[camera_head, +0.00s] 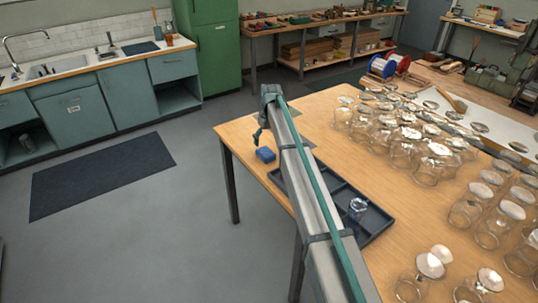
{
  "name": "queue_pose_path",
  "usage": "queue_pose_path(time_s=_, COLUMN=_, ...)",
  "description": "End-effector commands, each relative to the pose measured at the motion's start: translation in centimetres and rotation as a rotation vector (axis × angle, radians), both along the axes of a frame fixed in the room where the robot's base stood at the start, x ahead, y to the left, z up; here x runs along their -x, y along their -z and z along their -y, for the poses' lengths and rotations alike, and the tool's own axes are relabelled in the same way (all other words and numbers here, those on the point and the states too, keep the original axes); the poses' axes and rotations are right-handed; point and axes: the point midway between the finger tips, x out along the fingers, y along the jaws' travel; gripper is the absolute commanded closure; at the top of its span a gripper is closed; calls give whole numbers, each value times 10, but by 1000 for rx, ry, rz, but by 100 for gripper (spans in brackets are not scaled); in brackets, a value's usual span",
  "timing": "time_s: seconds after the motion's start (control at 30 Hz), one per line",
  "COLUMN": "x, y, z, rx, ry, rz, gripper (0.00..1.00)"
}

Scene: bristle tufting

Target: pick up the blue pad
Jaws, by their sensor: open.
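The blue pad (265,154) is a small blue block lying on the wooden table (330,110), near its left edge. My arm reaches up across the table from the bottom of the view. My gripper (258,138) hangs at its far end, just above and slightly left of the blue pad. One finger shows, and much of the gripper is hidden behind the arm. The gripper is open and apart from the pad, as far as I can see.
A dark divided tray (372,228) holding a small glass (357,208) lies partly under my arm. Many glass jars with lids (408,150) crowd the table's right side. Red and blue-white spools (383,67) stand at the back. Open floor lies left of the table.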

Motion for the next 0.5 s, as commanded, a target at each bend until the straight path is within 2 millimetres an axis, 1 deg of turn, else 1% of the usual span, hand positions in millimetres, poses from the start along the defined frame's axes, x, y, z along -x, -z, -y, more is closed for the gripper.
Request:
queue_pose_path(time_s=0.03, x=0, y=7, z=-1, rx=1, ry=0, rz=-2, gripper=6)
queue_pose_path(time_s=0.1, x=-1, y=15, z=-1, rx=1, ry=0, rz=-1, gripper=6)
queue_pose_path(time_s=0.33, x=-1, y=28, z=-2, rx=1, ry=-1, rz=-2, gripper=6)
queue_pose_path(time_s=0.5, x=1, y=49, z=-3, rx=1, ry=-1, rz=-3, gripper=6)
